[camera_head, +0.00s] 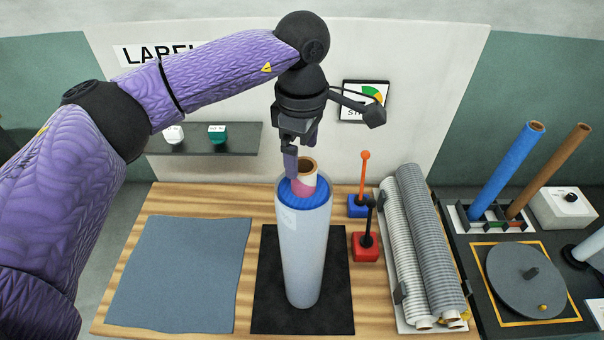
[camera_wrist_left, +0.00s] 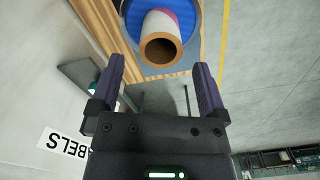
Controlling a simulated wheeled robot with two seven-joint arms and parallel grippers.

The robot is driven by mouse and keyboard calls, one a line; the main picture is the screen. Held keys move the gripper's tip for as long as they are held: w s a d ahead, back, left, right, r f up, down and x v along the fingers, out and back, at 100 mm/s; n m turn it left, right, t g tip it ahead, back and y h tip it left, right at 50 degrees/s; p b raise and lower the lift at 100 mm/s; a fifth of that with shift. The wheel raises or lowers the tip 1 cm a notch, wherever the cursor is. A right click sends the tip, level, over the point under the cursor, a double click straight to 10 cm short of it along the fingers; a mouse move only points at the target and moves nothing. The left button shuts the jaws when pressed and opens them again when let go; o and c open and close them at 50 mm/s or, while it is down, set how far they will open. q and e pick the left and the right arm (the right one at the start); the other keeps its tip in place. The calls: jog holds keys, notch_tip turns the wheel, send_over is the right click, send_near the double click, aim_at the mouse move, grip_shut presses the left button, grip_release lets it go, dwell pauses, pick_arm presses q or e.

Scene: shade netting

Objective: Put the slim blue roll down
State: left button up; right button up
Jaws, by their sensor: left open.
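A tall pale blue-grey roll (camera_head: 302,250) stands upright on a black mat (camera_head: 265,310). Its top is bright blue, with a pink band and a brown cardboard core (camera_head: 308,166) sticking up. My left gripper (camera_head: 300,163) is over this core, pointing down. In the left wrist view, the fingers of my left gripper (camera_wrist_left: 158,68) are wide apart, with the core end (camera_wrist_left: 160,50) beyond the tips and nothing held. A slim blue roll (camera_head: 507,172) stands tilted in a slotted rack (camera_head: 465,222) at the right. My right gripper is out of view.
A grey sheet (camera_head: 180,275) lies left of the mat. Red (camera_head: 365,246) and blue (camera_head: 357,206) blocks with upright levers stand close to its right. Grey ribbed rolls (camera_head: 430,240) lie beyond them. A brown roll (camera_head: 550,170) and a turntable (camera_head: 525,280) are farther right.

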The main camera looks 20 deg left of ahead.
pick_arm(q)
notch_tip(320, 180, up, 6)
jog(key=shift+b, duration=0.3)
